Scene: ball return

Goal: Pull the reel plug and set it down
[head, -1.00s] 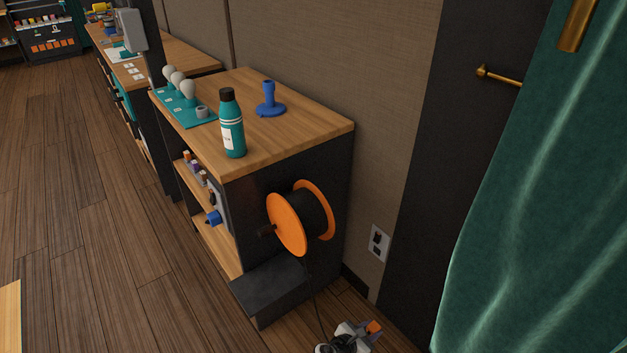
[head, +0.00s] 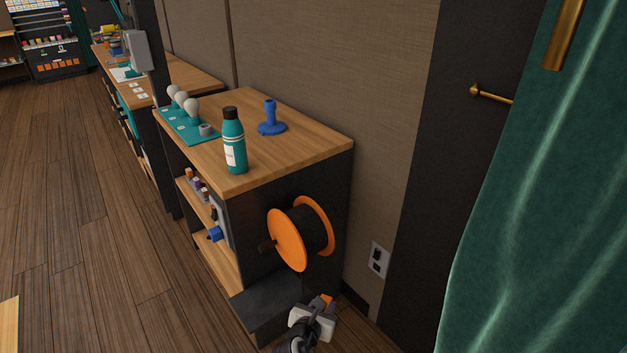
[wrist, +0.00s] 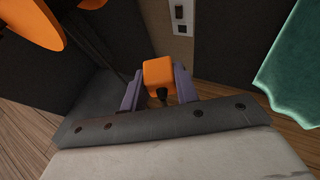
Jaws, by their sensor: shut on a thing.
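The orange reel plug (wrist: 159,73) is between the two fingers of my gripper (wrist: 160,90) in the wrist view, and the gripper is shut on it. A dark part shows at the plug's near end. In the head view my gripper (head: 326,303) is low, in front of the cabinet's dark lower ledge, with a bit of orange at its tip. The cable reel (head: 291,238), with orange flanges and a dark winding, is on the cabinet's side above and left of the gripper. The wall outlet (head: 378,260) is to the right, apart from the plug; it also shows in the wrist view (wrist: 182,16).
The dark ledge (head: 262,308) juts out below the reel. A teal bottle (head: 233,145) and a blue stand (head: 271,122) are on the wooden cabinet top (head: 290,150). A green curtain (head: 540,210) hangs at the right.

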